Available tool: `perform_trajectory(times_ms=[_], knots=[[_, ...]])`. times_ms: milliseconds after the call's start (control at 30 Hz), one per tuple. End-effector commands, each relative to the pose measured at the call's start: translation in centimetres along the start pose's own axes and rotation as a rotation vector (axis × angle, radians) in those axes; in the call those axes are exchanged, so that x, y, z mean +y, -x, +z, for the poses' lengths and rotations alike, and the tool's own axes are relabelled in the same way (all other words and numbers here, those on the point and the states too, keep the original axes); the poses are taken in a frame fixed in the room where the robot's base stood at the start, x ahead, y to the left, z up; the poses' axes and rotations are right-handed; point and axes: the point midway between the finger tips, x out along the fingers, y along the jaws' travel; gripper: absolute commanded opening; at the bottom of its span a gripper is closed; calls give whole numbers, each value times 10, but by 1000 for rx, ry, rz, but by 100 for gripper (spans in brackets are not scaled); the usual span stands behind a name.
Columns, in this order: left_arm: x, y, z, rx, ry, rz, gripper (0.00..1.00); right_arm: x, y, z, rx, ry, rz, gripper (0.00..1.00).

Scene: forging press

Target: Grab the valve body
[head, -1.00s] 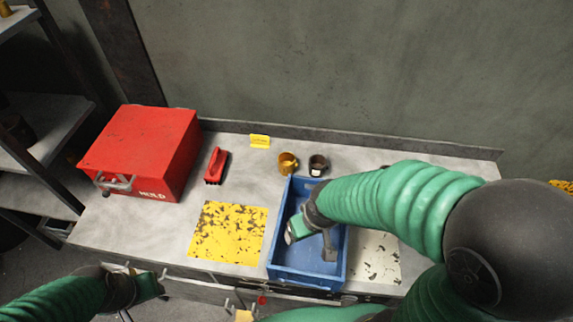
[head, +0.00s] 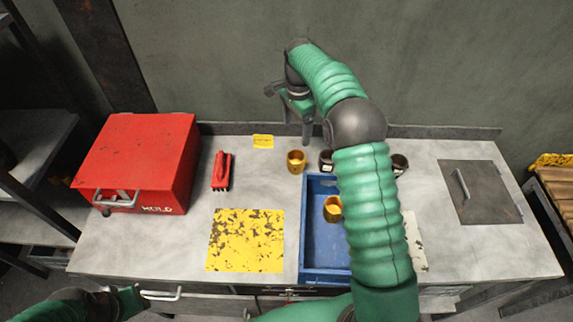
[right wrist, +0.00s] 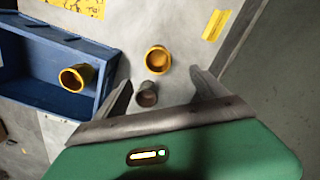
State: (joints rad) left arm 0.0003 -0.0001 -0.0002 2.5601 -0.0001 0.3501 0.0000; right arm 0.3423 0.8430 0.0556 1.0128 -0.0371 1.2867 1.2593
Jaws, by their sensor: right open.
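I cannot tell which cup-like part is the valve body. A gold part (head: 296,161) stands on the bench left of a dark part (head: 326,157). Another gold part (head: 333,209) is inside the blue tray (head: 303,240). A second dark part (head: 399,164) shows right of my arm. My right gripper (head: 293,112) is above the back of the bench, behind the parts. In the right wrist view it is open and empty (right wrist: 162,90); the dark part (right wrist: 147,94) and gold part (right wrist: 157,60) lie below, apart from it. My left gripper (head: 127,301) is at the lower left, its jaws unclear.
A red box (head: 140,160) and a red brush-like tool (head: 221,171) are on the left. A yellow worn patch (head: 245,240) is on the bench. A grey hatch (head: 480,192) with a handle is on the right. The wall stands close behind the bench.

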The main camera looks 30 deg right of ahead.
Motion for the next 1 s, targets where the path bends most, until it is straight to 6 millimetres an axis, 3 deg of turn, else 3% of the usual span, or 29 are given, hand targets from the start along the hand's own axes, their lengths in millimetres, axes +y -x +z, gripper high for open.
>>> perform_trajectory(times_ms=[167, 400, 667, 867, 1000], knots=[[0, 1, 0, 0, -1, 0, 36, 0, -29, 4, 1, -6, 7, 82], [0, 6, -2, 0, -1, 0, 36, 0, -89, 8, 6, -3, 7, 82], [0, 13, -3, 0, 0, 0, 36, 1, -122, 5, 4, -2, 3, 82], [0, 22, -5, 0, -1, 0, 36, 4, -158, 4, 3, -2, 3, 82], [0, 22, -5, 0, -1, 0, 36, 4, -166, 4, 6, -2, 1, 82]])
